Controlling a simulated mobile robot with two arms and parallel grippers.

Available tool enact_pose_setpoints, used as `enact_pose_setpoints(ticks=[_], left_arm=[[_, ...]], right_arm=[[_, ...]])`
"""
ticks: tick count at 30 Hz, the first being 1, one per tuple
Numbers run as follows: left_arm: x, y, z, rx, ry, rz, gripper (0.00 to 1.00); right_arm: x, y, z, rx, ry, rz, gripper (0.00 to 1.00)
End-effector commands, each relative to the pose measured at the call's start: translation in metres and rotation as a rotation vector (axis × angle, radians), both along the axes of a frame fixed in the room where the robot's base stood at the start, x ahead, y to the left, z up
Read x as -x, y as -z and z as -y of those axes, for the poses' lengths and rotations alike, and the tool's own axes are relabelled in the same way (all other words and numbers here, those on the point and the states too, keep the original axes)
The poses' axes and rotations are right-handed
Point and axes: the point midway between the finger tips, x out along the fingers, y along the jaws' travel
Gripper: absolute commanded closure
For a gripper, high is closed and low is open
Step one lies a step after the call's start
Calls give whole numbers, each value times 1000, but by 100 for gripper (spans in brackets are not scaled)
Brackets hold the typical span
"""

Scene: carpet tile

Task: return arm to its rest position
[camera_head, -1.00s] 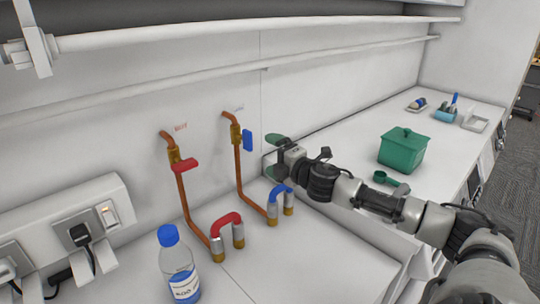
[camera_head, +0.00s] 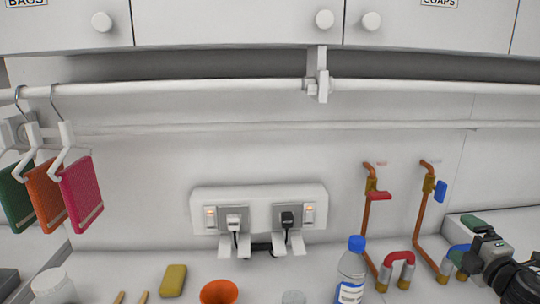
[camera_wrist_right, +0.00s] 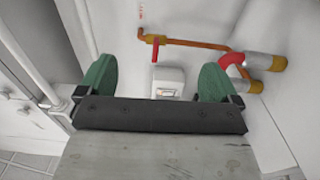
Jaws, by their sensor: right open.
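My right gripper (camera_wrist_right: 157,82) is open and empty in the right wrist view, its two green fingers spread apart. In the head view the right gripper (camera_head: 472,226) is at the right edge, beside the blue-handled pipe fitting and above the counter. The arm behind it is cut off by the frame. Between the fingers in the wrist view, a white device with a small label (camera_wrist_right: 168,84) shows beyond them. My left gripper is not in view.
Copper pipes with a red valve (camera_head: 378,196) and a blue valve (camera_head: 440,191) rise on the wall. A blue-capped bottle (camera_head: 351,272) stands left of them. A socket panel (camera_head: 259,207) is central.

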Motion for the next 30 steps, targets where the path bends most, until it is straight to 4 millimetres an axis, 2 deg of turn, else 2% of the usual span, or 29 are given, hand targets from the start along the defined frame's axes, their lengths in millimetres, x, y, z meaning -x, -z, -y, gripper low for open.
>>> enact_pose_setpoints(ticks=[2,8,14,19,23,27,30], left_arm=[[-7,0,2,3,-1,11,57],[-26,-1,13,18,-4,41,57],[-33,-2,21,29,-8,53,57],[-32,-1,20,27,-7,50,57],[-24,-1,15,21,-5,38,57],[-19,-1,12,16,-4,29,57],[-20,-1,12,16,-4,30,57]], right_arm=[[0,0,0,0,0,0,6],[8,33,-24,-105,31,-48,6],[23,73,-53,-242,84,-121,6],[49,117,-85,-402,162,-223,6],[86,158,-117,-566,260,-347,6],[152,204,-157,-789,434,-551,6],[195,223,-177,-907,552,-682,6]])
